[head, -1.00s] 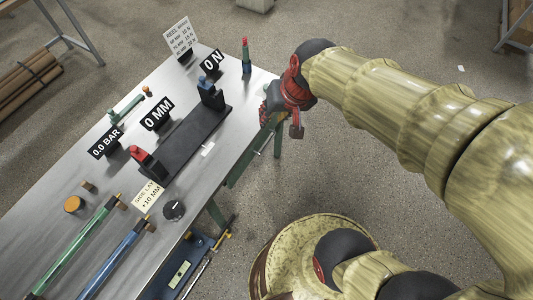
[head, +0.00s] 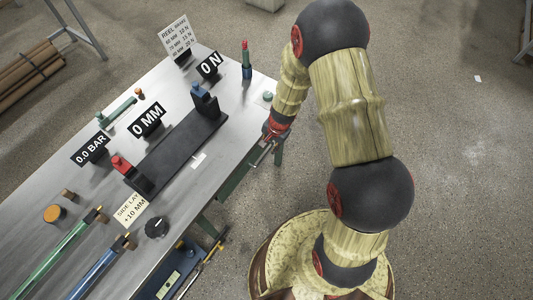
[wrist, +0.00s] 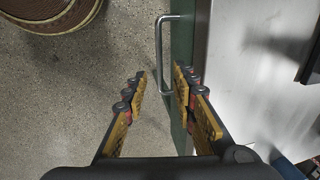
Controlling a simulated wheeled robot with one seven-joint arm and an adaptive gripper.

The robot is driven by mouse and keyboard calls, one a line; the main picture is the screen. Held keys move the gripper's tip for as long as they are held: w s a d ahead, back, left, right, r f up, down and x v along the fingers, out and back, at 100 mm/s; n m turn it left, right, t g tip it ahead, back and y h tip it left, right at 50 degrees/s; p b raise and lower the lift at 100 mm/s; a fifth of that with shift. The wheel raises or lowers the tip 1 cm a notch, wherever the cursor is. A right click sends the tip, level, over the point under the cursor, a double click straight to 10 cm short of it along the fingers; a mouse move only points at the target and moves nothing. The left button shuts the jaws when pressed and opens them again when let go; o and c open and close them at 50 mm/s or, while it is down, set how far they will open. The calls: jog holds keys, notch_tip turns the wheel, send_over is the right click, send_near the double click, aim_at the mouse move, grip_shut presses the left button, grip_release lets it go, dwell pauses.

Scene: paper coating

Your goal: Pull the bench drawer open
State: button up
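The bench drawer has a dark green front (wrist: 181,75) under the bench top's edge. Its silver bar handle (wrist: 166,55) stands out from that front in the wrist view. My gripper (wrist: 160,85) is open, with its two yellow-and-black fingers apart. The left finger is over the floor and the right finger overlaps the green front. The handle appears ahead of the fingertips, between them in the picture; I see no contact. In the head view my gripper (head: 268,140) is at the bench's right edge, and the handle there is small and partly hidden.
The metal bench top (head: 215,150) carries a dark rail (head: 180,150), several signs and a black knob (head: 157,227).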

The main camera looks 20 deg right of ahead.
aim_at(266, 155)
jog(key=f+b, duration=0.1)
jog(key=f, duration=0.1)
jog(key=f+b, duration=0.1)
jog(key=f, duration=0.1)
jog(key=w+a+f+b, duration=0.1)
jog(key=f, duration=0.2)
jog(key=shift+f, duration=0.1)
jog(key=shift+c, duration=0.4)
grip_shut()
dwell(0.5)
